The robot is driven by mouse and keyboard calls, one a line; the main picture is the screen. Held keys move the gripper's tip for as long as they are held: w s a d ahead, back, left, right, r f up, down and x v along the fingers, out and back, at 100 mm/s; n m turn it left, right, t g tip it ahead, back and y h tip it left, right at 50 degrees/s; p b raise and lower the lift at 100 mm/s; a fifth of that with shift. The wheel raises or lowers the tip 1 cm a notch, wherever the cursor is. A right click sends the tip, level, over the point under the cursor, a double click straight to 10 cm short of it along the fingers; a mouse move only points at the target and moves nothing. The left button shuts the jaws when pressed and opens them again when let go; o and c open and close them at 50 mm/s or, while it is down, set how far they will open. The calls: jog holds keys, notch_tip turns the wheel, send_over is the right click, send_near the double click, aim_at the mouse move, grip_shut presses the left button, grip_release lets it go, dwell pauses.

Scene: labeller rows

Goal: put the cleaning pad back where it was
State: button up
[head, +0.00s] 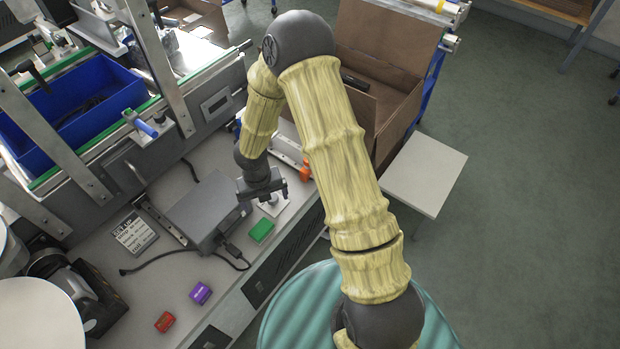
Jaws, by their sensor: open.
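No item is clearly marked as the cleaning pad. A small green block (261,231) lies on the grey bench top (190,262), near its right edge, and may be the pad. My gripper (265,200) points down over the bench, just above and behind the green block in the picture. It is open. A small whitish piece (273,206) shows under and between the fingers; I cannot tell whether the fingers touch it. A purple block (201,293) and a red block (165,322) lie farther forward on the bench.
A grey box (205,208) with a black cable stands left of my gripper, beside a sign with lettering (134,233). A blue bin (75,108) sits in the machine at left. An open cardboard box (385,50) and a pale side table (424,172) stand at right.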

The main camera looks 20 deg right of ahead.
jog(key=s+d+r+n, duration=0.3)
jog(key=r+n, duration=0.4)
jog(key=n, duration=0.5)
jog(key=s+d+r+n+t, duration=0.1)
jog(key=s+d+r+n, duration=0.3)
jog(key=r+n, duration=0.3)
jog(key=s+d+r+n+t, duration=0.1)
jog(key=s+d+r+n, duration=0.2)
jog(key=n, duration=1.3)
notch_tip(320, 180, up, 4)
jog(key=shift+s+d+n+y, duration=0.15)
jog(key=shift+s+n+y, duration=0.15)
jog(key=shift+s, duration=0.75)
